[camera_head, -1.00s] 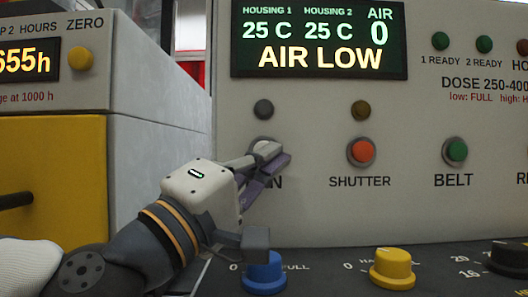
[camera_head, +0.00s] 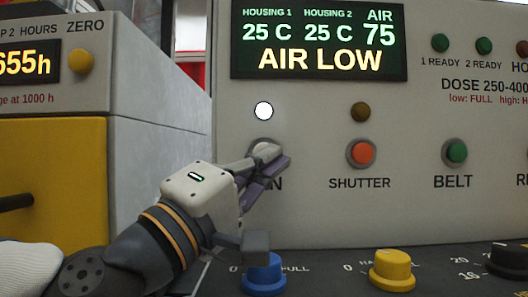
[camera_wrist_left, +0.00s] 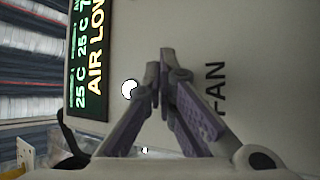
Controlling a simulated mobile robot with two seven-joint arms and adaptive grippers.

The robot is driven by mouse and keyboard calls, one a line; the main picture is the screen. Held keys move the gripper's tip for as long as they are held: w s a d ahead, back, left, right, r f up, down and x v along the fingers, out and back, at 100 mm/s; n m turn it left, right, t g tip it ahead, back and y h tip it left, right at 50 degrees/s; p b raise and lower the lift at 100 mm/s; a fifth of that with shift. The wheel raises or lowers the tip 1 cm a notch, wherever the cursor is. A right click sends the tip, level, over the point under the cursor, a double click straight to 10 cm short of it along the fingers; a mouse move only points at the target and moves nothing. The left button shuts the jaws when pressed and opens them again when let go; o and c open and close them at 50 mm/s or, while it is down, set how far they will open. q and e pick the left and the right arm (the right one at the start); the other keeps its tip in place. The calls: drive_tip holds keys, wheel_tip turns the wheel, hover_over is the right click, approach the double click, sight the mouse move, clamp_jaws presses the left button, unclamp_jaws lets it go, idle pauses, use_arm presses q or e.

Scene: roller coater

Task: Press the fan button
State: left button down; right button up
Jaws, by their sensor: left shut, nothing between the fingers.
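The fan button (camera_head: 264,148) is a pale round button in a grey ring on the panel, partly hidden behind my left gripper (camera_head: 268,159). The gripper is shut and empty, its fingertips at the button; contact itself is hard to make out. The lamp (camera_head: 264,111) above the button is lit white. In the left wrist view the shut fingers (camera_wrist_left: 163,62) point at the panel beside the FAN label (camera_wrist_left: 215,88), and they hide the button. The lit lamp (camera_wrist_left: 129,89) shows there too. The display (camera_head: 319,40) reads AIR 75 and AIR LOW. My right gripper is out of view.
To the right are the red shutter button (camera_head: 362,152) with a dark lamp (camera_head: 360,111) above it, and the green belt button (camera_head: 457,151). A blue knob (camera_head: 263,274) and a yellow knob (camera_head: 392,270) stand on the ledge below. A yellow-fronted cabinet (camera_head: 60,160) stands at left.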

use_arm(q)
drive_tip(key=shift+s, duration=0.55)
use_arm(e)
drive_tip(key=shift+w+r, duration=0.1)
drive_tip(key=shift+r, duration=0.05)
